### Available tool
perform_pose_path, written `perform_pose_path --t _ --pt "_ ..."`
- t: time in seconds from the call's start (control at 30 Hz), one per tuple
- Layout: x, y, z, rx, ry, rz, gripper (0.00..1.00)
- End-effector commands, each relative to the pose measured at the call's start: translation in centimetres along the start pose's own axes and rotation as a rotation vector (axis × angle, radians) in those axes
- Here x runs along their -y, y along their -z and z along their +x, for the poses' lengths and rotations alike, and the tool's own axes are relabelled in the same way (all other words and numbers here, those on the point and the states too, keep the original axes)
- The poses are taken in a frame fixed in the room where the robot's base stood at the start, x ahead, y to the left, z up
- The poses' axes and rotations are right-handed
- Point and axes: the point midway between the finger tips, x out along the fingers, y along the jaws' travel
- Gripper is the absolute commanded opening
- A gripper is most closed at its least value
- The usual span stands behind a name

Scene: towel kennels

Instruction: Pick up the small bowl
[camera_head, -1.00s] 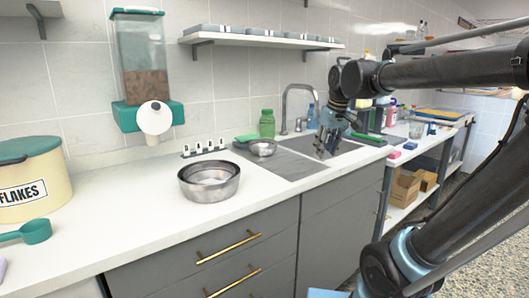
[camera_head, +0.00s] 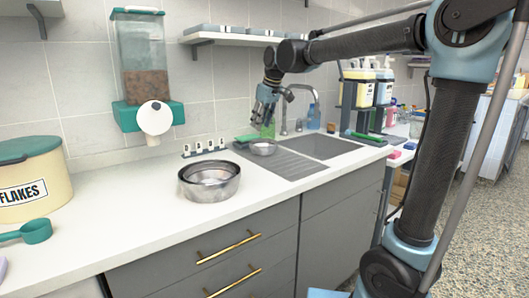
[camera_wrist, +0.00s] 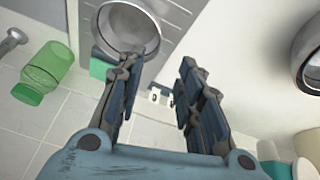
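A small steel bowl (camera_head: 263,149) sits on the ribbed drainboard left of the sink basin. In the wrist view the small bowl (camera_wrist: 128,30) lies at the top, just beyond the left fingertips. My gripper (camera_head: 264,113) is above the bowl and in front of the green bottle, fingers pointing down. In the wrist view my gripper (camera_wrist: 160,65) is open with nothing between its fingers. Larger nested steel bowls (camera_head: 208,190) stand on the counter to the left, apart from the small bowl. A larger bowl (camera_wrist: 309,50) also shows at the wrist view's right edge.
A green bottle (camera_wrist: 45,70) and a green block (camera_wrist: 101,67) are close to the small bowl. A faucet (camera_head: 286,110) rises behind the sink (camera_head: 325,147). A small labelled rack (camera_head: 205,149) stands near the wall.

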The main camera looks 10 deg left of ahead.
Motion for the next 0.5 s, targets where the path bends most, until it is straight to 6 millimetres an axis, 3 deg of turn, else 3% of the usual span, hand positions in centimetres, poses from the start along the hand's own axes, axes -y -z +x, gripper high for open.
perform_pose_path --t 0.3,0.5 --pt "-0.1 0.0 5.6 0.000 0.000 0.000 0.33" --pt "-0.1 -0.1 7.5 0.000 -0.001 0.001 0.33"
